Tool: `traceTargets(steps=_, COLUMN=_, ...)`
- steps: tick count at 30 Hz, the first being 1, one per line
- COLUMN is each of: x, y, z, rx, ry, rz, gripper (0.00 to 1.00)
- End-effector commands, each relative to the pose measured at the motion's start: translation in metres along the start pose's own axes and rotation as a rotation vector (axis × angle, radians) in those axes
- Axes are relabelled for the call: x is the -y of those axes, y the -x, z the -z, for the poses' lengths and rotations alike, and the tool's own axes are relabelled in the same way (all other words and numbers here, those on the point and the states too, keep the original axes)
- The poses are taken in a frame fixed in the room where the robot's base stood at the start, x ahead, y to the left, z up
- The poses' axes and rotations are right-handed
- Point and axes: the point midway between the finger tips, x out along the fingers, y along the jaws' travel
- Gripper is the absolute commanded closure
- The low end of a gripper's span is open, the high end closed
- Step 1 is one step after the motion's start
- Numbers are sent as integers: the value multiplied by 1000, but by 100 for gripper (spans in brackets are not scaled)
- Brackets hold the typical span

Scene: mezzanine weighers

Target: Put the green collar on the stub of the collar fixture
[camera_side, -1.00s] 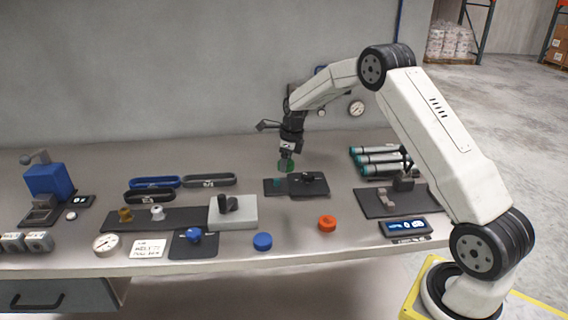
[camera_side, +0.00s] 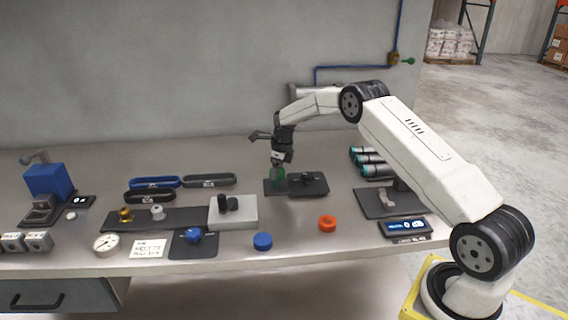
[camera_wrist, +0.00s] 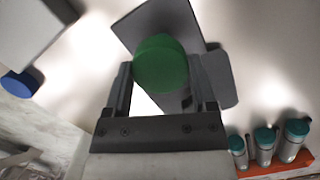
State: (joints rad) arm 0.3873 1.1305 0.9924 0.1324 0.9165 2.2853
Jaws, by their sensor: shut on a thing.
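The green collar shows as a round green piece between my fingers in the wrist view (camera_wrist: 160,62); in the side view (camera_side: 278,173) it is small and partly covered by my gripper. My gripper (camera_side: 280,164) points down and is shut on it, low over the left of two adjoining dark plates (camera_side: 270,188). I cannot tell whether the collar touches the plate. A light grey block (camera_side: 246,214) with a short black upright stub (camera_side: 228,203) stands to the front left; I cannot tell for sure that it is the collar fixture.
The right dark plate (camera_side: 318,188) carries a black part. Teal-ended cylinders (camera_side: 370,168) lie to the right. Orange (camera_side: 327,223) and blue (camera_side: 262,241) round pieces sit near the front. Belt-like loops (camera_side: 208,181) lie at the left.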

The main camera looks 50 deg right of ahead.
Motion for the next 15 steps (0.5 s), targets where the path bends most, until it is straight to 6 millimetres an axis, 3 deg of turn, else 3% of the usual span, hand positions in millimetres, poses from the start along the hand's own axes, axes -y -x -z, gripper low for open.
traceTargets(steps=15, x=2, y=-34, z=3, rx=1, ry=-1, rz=2, gripper=85)
